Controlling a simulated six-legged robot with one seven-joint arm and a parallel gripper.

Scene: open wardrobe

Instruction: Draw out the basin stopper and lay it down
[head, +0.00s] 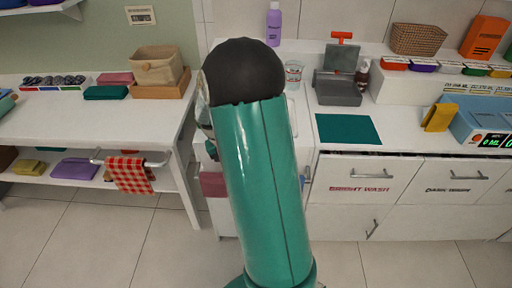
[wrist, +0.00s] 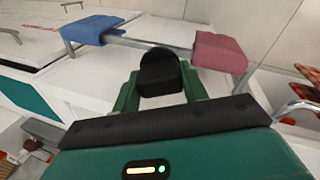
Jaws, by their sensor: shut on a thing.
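My gripper (wrist: 160,92) is shut on a black, rounded piece (wrist: 160,70), which looks like the basin stopper, held between its two green fingers in the wrist view. Its lower part is hidden by the gripper body. Behind it in that view is the towel rail on the white cabinet front; I cannot tell the gap between them. In the head view my green arm covers the gripper, the stopper and most of the basin area. A teal mat (head: 348,129) lies flat and bare on the white counter right of my arm, and also shows in the wrist view (wrist: 22,98).
A pink cloth (wrist: 220,50) and a blue cloth (wrist: 92,28) hang on the rail. A clear cup (head: 293,72), a purple bottle (head: 274,24) and a grey scale-like device (head: 338,88) stand behind the mat. A white shelf table (head: 60,126) stands left, with a red checked towel (head: 130,174).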

